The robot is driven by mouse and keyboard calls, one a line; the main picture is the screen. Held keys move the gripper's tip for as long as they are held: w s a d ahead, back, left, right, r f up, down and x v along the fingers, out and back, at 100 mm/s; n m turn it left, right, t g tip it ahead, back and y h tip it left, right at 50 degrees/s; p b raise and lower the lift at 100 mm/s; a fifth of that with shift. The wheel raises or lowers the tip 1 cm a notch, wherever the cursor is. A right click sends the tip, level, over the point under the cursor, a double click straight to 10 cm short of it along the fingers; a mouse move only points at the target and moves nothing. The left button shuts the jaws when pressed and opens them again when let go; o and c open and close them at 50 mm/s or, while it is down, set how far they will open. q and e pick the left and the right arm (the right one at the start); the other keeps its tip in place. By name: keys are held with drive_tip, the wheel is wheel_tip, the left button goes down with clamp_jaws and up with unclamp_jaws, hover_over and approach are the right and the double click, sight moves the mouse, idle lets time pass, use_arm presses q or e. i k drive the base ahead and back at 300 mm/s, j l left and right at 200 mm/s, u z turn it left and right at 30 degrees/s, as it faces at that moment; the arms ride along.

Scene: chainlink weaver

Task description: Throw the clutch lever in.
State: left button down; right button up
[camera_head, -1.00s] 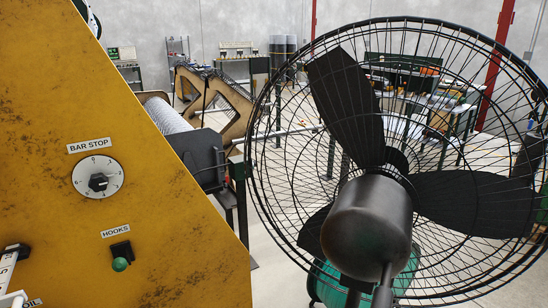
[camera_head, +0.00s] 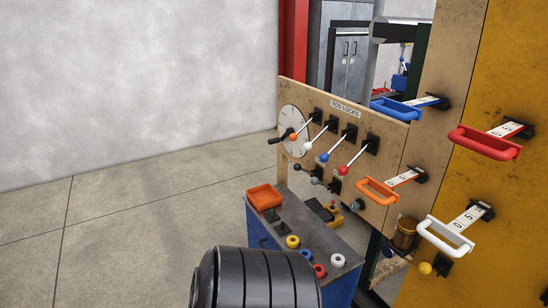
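No lever in view carries a label that I can read as clutch, so I cannot tell which one it is. A tan panel (camera_head: 385,140) with a "ROD LOCKS" plate bears levers with an orange knob (camera_head: 293,137), a white knob (camera_head: 308,146), a blue knob (camera_head: 324,157) and a red knob (camera_head: 343,170). Smaller levers (camera_head: 316,180) sit below them. To the right are pull handles in blue (camera_head: 388,110), orange (camera_head: 377,190), red (camera_head: 484,142) and white (camera_head: 445,237). Neither of my grippers shows.
A blue cabinet (camera_head: 262,236) with an orange tray (camera_head: 264,197) and coloured rings stands below the panel. A dark ribbed cylinder (camera_head: 256,282) fills the bottom middle. A yellow machine face (camera_head: 510,90) stands right. The floor (camera_head: 120,240) at left is clear.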

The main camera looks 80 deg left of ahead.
sight(297, 167)
drive_tip(key=u, duration=2.4)
